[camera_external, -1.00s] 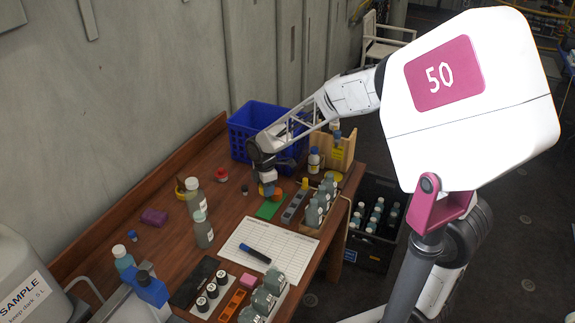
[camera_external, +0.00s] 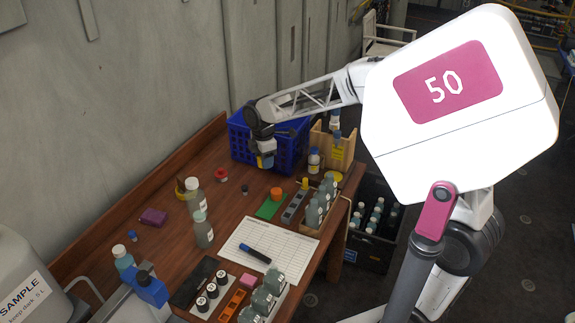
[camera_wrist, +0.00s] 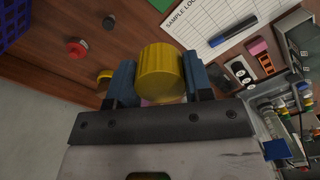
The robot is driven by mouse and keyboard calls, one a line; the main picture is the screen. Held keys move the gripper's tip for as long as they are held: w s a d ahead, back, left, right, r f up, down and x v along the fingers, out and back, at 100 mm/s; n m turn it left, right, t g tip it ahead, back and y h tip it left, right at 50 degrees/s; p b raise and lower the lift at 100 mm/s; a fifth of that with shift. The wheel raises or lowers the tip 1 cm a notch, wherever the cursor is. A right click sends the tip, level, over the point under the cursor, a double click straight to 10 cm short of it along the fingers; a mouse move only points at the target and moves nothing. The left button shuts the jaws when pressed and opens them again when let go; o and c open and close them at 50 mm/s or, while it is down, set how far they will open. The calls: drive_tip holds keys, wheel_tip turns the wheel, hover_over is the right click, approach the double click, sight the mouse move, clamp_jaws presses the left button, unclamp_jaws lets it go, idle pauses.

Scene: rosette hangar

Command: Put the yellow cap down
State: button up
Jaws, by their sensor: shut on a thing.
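The yellow cap (camera_wrist: 162,72) is a ribbed round cap. It sits between the two blue-grey fingers of my gripper (camera_wrist: 160,84) in the wrist view, with both fingers touching its sides. In the external view my gripper (camera_external: 265,161) hangs in front of the blue basket (camera_external: 243,143), above the far part of the table. The cap is small and largely hidden there. An orange cap (camera_external: 277,193) rests at the green square (camera_external: 268,209) on the table, nearer than my gripper.
A wooden holder (camera_external: 342,150) and a white bottle (camera_external: 314,160) stand right of the basket. Grey bottles (camera_external: 203,230) stand on the left of the table (camera_external: 170,255). A log sheet (camera_external: 279,238) with a blue marker lies mid-table. Bare wood shows left of the green square.

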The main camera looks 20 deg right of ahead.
drive_tip(key=r, duration=1)
drive_tip(key=shift+a, duration=0.25)
drive_tip(key=a+n, duration=0.2)
drive_tip(key=a, duration=1.1)
drive_tip(key=n, duration=0.3)
hover_over(167, 252)
wheel_tip(167, 252, down, 4)
drive_tip(key=shift+f, duration=0.55)
drive_tip(key=shift+f, duration=0.15)
wheel_tip(167, 252, down, 24)
drive_tip(key=shift+r, duration=0.25)
drive_tip(key=shift+f, duration=2.1)
